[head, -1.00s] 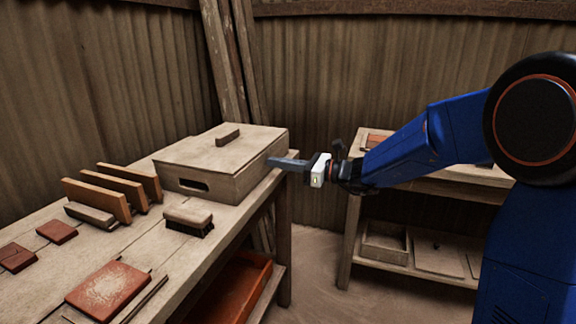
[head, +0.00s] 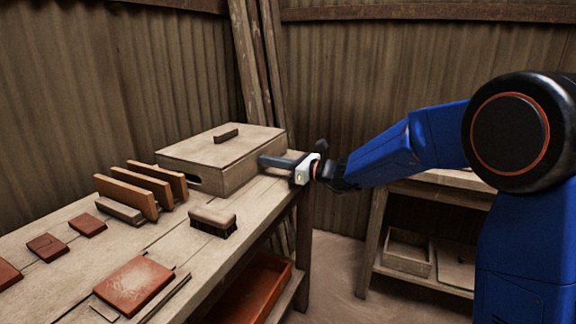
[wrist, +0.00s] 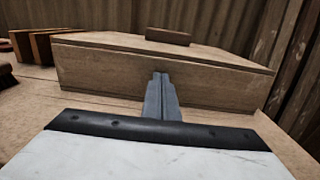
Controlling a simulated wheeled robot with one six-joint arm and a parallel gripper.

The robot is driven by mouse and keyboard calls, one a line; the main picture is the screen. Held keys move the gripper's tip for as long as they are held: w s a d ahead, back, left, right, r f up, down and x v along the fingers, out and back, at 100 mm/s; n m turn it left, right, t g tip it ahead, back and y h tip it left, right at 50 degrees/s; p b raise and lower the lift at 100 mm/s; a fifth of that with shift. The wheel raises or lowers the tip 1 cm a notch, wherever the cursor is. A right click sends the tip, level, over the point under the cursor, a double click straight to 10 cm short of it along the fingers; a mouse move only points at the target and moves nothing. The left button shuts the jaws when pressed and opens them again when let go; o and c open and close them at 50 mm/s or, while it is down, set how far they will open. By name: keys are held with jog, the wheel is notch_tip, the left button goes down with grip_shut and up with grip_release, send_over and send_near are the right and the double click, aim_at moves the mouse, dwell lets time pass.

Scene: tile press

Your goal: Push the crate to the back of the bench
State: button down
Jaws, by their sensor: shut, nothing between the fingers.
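The crate (head: 222,158) is a closed wooden box with a small wooden block handle (head: 226,135) on its lid and a dark slot in its left end. It stands on the bench (head: 255,196) near its far end, with a strip of bare top along its front side. My gripper (head: 262,161) is shut and empty, its fingertips at the crate's front side, toward the right end. In the wrist view the shut fingers (wrist: 160,80) point at the crate's plain side (wrist: 110,75) and appear to touch it near mid-width. The crate's back side is hidden.
Left of the crate stand several upright boards (head: 140,188), close to its slotted end. A brush (head: 213,221) lies near the bench's front edge. Red tiles (head: 133,286) lie further left. Timber posts (head: 258,70) lean on the wall behind. A second bench (head: 430,190) stands right.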

jog(key=x, duration=0.9)
jog(key=shift+a, duration=0.25)
jog(key=shift+f, duration=0.1)
